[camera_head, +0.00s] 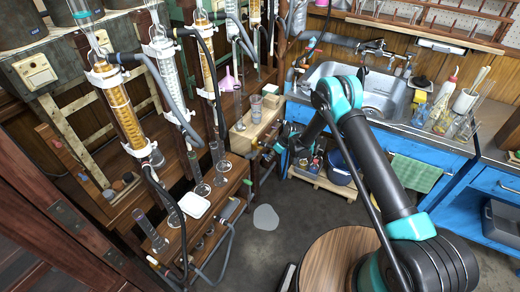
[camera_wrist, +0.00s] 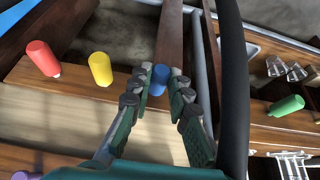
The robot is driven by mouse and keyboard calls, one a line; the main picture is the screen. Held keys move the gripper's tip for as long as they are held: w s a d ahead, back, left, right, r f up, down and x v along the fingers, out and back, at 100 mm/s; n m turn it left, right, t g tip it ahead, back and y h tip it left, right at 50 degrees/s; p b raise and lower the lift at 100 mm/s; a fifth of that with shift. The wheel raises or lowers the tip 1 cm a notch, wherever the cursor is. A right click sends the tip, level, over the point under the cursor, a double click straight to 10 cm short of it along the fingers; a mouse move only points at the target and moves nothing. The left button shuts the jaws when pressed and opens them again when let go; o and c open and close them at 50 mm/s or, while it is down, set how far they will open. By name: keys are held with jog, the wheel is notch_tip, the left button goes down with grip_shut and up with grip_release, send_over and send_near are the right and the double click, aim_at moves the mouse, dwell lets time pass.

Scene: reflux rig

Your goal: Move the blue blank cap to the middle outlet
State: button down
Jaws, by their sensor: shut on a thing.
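My gripper (camera_wrist: 161,73) has its two fingers closed around the blue cap (camera_wrist: 160,80) in the wrist view. The cap sits between the fingertips, at the edge of a wooden board (camera_wrist: 100,117). I cannot tell whether it is seated on something or free. A red cap (camera_wrist: 42,58) and a yellow cap (camera_wrist: 100,69) stand on the board's edge to the left. A green cap (camera_wrist: 286,105) is to the right, beyond a dark hose. In the head view my gripper (camera_head: 266,150) is small, by the wooden box. The middle outlet cannot be made out.
A thick dark hose (camera_wrist: 236,90) runs close to the right of my fingers. A purple thing (camera_wrist: 27,175) shows at the lower left. In the head view, a wooden box (camera_head: 256,122), glass columns (camera_head: 122,108) and hoses crowd the left; a sink (camera_head: 375,90) is behind.

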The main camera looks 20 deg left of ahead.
jog(key=shift+d, duration=0.2)
jog(key=shift+s+d, duration=0.15)
jog(key=shift+d, duration=1.3)
jog(key=shift+s+d, duration=0.1)
jog(key=shift+d, duration=1.3)
jog(key=s+d+r, duration=0.1)
jog(key=s+r, duration=0.4)
jog(key=r, duration=0.2)
jog(key=s+d+r, duration=0.2)
jog(key=s+r, duration=0.3)
jog(key=r, duration=0.3)
jog(key=shift+w+a, duration=0.2)
jog(key=shift+a, duration=1.15)
jog(key=shift+w+a, duration=0.15)
jog(key=shift+a, duration=1.2)
jog(key=shift+a, duration=0.1)
jog(key=shift+a, duration=0.65)
jog(key=shift+a, duration=0.25)
